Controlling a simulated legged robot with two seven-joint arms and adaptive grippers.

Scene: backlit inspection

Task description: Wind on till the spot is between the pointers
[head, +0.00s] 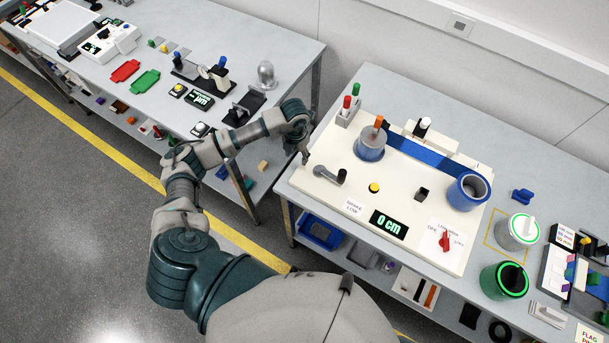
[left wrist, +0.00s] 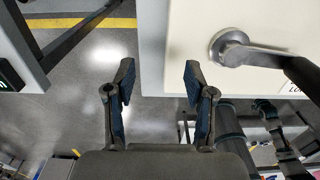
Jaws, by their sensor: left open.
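The cream winding board (head: 330,205) carries a blue web (head: 425,155) stretched from a spindle roll (head: 370,145) to a larger blue roll (head: 467,191). A crank (head: 320,171) with a grey hub and dark handle sits at the board's left; it also shows in the left wrist view (left wrist: 232,50). The display (head: 389,224) reads 0 cm. My left gripper (head: 305,157) is open and empty at the board's left edge, beside the crank and apart from it. In the left wrist view its fingers (left wrist: 158,85) straddle the board's edge. I cannot make out the spot or the pointers.
A yellow button (head: 374,188) and a red selector switch (head: 445,241) are on the board. White and green canisters (head: 503,280) stand to the right. A gap separates the left bench (head: 290,60) from this one.

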